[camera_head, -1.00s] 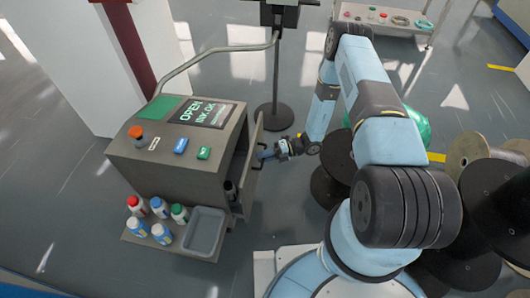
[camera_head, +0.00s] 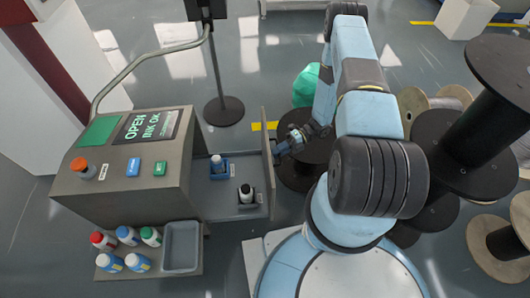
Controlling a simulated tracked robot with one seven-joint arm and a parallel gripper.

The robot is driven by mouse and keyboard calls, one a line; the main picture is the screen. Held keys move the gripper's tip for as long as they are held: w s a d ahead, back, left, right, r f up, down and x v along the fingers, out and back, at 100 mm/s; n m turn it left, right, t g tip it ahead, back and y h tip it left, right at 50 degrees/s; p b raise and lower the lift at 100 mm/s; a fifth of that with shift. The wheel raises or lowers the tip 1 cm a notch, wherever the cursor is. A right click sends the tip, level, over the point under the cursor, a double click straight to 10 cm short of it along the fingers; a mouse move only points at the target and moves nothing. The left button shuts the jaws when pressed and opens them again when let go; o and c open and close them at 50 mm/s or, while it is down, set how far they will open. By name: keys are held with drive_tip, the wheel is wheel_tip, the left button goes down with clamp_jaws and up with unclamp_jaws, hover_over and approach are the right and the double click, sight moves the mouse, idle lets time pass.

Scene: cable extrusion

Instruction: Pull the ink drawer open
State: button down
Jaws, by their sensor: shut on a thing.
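The ink drawer (camera_head: 222,205) juts out of the right side of the grey machine (camera_head: 110,178), and its inside shows from above. A blue-and-white container (camera_head: 219,167) and a black-and-white bottle (camera_head: 246,195) stand upright in it. My gripper (camera_head: 279,150) is at the drawer's front panel (camera_head: 267,160), on its outer side, shut on the handle there. The handle itself is mostly hidden by the gripper and the panel edge.
A side shelf holds several bottles (camera_head: 128,236) and an empty grey tray (camera_head: 181,246). A stand with a round base (camera_head: 224,111) is behind the drawer. Large spools (camera_head: 490,95) crowd the right. Grey floor is bare below the drawer.

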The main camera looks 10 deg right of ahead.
drive_tip(key=shift+d+f, duration=0.2)
drive_tip(key=shift+d, duration=0.65)
drive_tip(key=shift+w, duration=0.1)
drive_tip(key=c, duration=1.4)
unclamp_jaws()
drive_tip(key=shift+r, duration=0.1)
drive_tip(key=v, duration=1.3)
drive_tip(key=shift+d, duration=0.3)
drive_tip(key=shift+w+r, duration=0.1)
